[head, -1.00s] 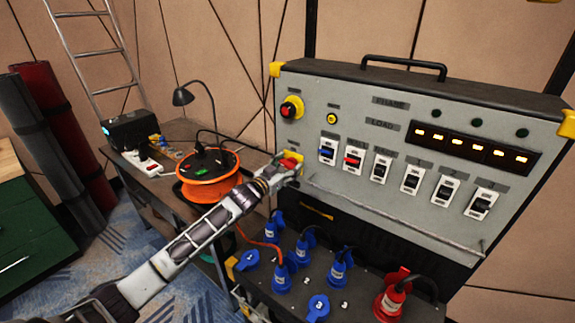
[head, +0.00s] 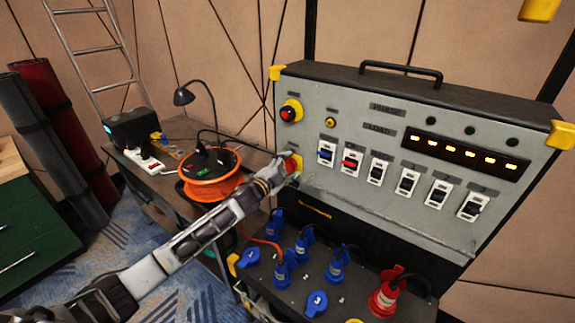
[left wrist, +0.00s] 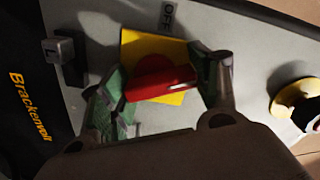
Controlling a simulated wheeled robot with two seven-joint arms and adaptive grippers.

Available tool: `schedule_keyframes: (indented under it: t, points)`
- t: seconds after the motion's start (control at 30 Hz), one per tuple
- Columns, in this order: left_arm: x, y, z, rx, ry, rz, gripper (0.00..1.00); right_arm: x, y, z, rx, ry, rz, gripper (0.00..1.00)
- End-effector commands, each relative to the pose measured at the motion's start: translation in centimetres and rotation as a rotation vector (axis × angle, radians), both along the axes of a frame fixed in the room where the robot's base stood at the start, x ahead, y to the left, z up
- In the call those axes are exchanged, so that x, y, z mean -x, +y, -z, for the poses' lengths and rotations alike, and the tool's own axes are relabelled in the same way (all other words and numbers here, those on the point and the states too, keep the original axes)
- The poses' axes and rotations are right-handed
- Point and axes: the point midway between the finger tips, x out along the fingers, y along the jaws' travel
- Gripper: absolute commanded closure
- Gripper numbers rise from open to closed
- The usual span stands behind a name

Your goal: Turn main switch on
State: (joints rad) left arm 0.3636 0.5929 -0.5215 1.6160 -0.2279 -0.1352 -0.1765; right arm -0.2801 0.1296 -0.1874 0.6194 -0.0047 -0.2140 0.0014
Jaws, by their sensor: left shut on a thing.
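The main switch is a red rotary handle (left wrist: 160,84) on a yellow plate (left wrist: 134,50) at the lower left of the grey panel (head: 330,196). The word OFF shows beside the plate in the left wrist view. My left gripper (head: 287,167) is at the switch, with its fingers (left wrist: 165,88) on either side of the red handle, shut on it. In the head view the gripper partly hides the switch. My right gripper is not in view.
A red button on a yellow base (head: 291,111) is above the switch, with several breakers (head: 376,172) to its right. Blue plugs (head: 284,265) and a red plug (head: 387,295) stand below. An orange cable reel (head: 211,178) is on the table at left.

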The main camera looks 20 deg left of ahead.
Motion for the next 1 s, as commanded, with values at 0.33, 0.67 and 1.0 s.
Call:
schedule_keyframes:
  t: [0.33, 0.67, 1.0]
  points:
    - [0.1, -0.1, 0.0, -0.288, -0.103, 0.001, 0.62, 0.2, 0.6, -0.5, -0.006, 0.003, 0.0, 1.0]
    - [0.1, -0.3, 0.1, -0.444, -0.159, 0.001, 0.62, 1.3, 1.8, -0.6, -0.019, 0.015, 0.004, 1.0]
    - [0.1, -0.3, 0.1, -0.474, -0.171, 0.002, 0.62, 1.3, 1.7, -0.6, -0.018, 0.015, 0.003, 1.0]
